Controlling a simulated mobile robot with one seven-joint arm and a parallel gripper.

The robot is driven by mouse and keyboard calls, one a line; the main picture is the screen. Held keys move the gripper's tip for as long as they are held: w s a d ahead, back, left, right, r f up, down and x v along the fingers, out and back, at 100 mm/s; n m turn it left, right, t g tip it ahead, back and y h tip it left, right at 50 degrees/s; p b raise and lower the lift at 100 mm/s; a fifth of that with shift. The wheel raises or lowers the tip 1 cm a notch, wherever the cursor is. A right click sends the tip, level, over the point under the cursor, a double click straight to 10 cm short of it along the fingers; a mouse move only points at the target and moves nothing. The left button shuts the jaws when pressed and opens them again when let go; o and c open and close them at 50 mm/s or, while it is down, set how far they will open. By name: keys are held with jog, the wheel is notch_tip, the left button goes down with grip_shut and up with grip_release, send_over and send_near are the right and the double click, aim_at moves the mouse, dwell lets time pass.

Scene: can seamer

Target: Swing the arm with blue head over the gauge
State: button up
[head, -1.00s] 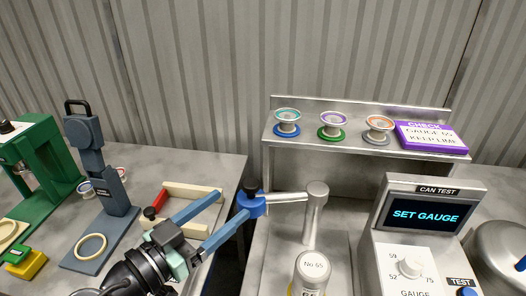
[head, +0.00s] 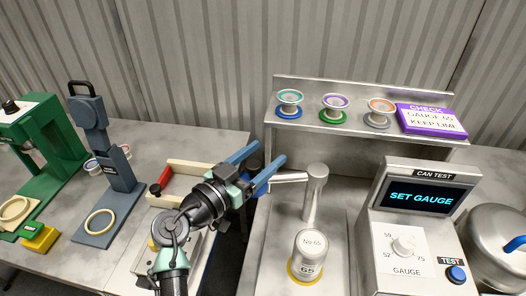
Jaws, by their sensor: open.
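The arm with blue head is a short silver arm (head: 288,178) on an upright metal post (head: 316,190), pointing left. Its blue head (head: 262,188) is partly hidden behind my gripper (head: 270,151). My gripper is open, its two blue fingers pointing up and right across the head; I cannot tell whether they touch it. The gauge dial (head: 404,246) is a white knob panel on the can test box, to the right. The box's screen (head: 420,200) reads SET GAUGE. A can (head: 308,255) marked No 65 stands upright on a yellow ring, below the post.
A blue TEST button (head: 456,274) sits beside the dial. A green press (head: 50,150) and a grey stand (head: 105,160) are at left.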

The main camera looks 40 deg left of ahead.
jog(key=shift+w, duration=0.2)
jog(key=shift+c, duration=0.2)
grip_shut()
dwell(1.2)
